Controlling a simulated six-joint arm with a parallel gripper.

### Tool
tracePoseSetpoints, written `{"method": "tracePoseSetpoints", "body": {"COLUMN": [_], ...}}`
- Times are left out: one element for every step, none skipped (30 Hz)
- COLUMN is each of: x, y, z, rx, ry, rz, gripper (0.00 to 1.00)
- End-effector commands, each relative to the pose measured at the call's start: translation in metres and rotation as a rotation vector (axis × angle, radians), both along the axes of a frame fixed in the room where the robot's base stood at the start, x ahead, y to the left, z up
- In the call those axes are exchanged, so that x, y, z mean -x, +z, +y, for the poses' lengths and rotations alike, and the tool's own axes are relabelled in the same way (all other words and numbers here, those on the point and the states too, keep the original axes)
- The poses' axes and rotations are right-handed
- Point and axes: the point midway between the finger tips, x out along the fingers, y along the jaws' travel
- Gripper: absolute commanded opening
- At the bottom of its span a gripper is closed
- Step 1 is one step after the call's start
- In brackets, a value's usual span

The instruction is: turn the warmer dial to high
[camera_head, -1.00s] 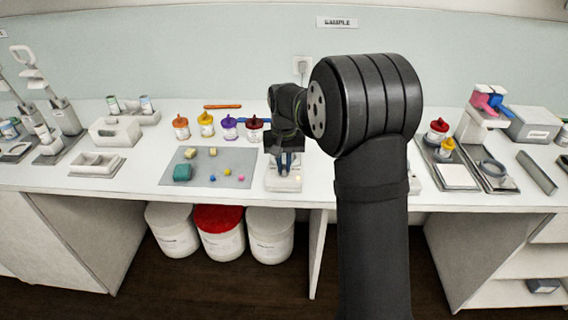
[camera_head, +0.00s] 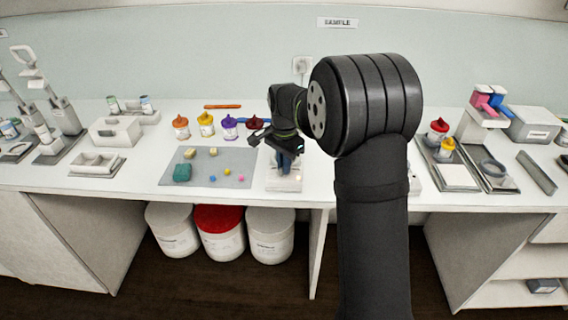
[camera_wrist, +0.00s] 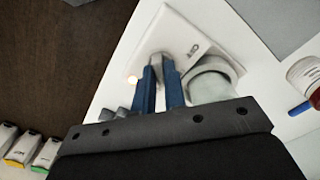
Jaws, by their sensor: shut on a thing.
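The warmer is a small white unit (camera_head: 285,184) at the front of the counter, right of the grey mat. My gripper (camera_head: 286,168) is over the warmer, pointing down. In the wrist view its blue fingers (camera_wrist: 161,72) are shut on the small grey dial (camera_wrist: 157,58), which is mostly hidden between the tips.
A grey mat (camera_head: 205,181) with small coloured pieces lies left of the warmer. Several bottles with coloured caps stand behind, including a purple-capped one (camera_head: 229,127). A tray (camera_head: 441,171) with two capped bottles is at the right. Lidded tubs (camera_head: 220,235) stand below the counter.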

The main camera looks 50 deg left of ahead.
Motion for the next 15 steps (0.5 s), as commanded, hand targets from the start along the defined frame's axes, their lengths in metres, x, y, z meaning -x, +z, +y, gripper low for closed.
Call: {"method": "tracePoseSetpoints", "body": {"x": [-0.0011, -0.0011, -0.0011, -0.0011, -0.0011, -0.0012, -0.0012, -0.0012, -0.0012, -0.0012, -0.0012, -0.0012, -0.0012, -0.0013, -0.0013], "y": [0.0017, 0.0017, 0.0017, 0.0017, 0.0017, 0.0017, 0.0017, 0.0018, 0.0018, 0.0018, 0.0018, 0.0018, 0.0018, 0.0018, 0.0018], "z": [0.0008, 0.0007, 0.0008, 0.0008, 0.0007, 0.0007, 0.0007, 0.0008, 0.0007, 0.0007, 0.0008, 0.0007, 0.0007, 0.0007, 0.0007], "rx": [-0.004, -0.004, -0.004, -0.004, -0.004, -0.004, -0.004, -0.004, -0.004, -0.004, -0.004, -0.004, -0.004, -0.004, -0.004], "ry": [-0.019, -0.028, -0.041, -0.049, -0.056, -0.063, -0.068, -0.072, -0.077, -0.079, -0.081, -0.082, -0.083, -0.084, -0.084], "rz": [-0.004, -0.004, -0.004, -0.004, -0.004, -0.004, -0.004, -0.004, -0.004, -0.004, -0.004, -0.004, -0.004, -0.004, -0.004], "gripper": [0.00, 0.00, 0.00, 0.00, 0.00, 0.00, 0.00, 0.00, 0.00, 0.00, 0.00, 0.00, 0.00, 0.00, 0.00]}}
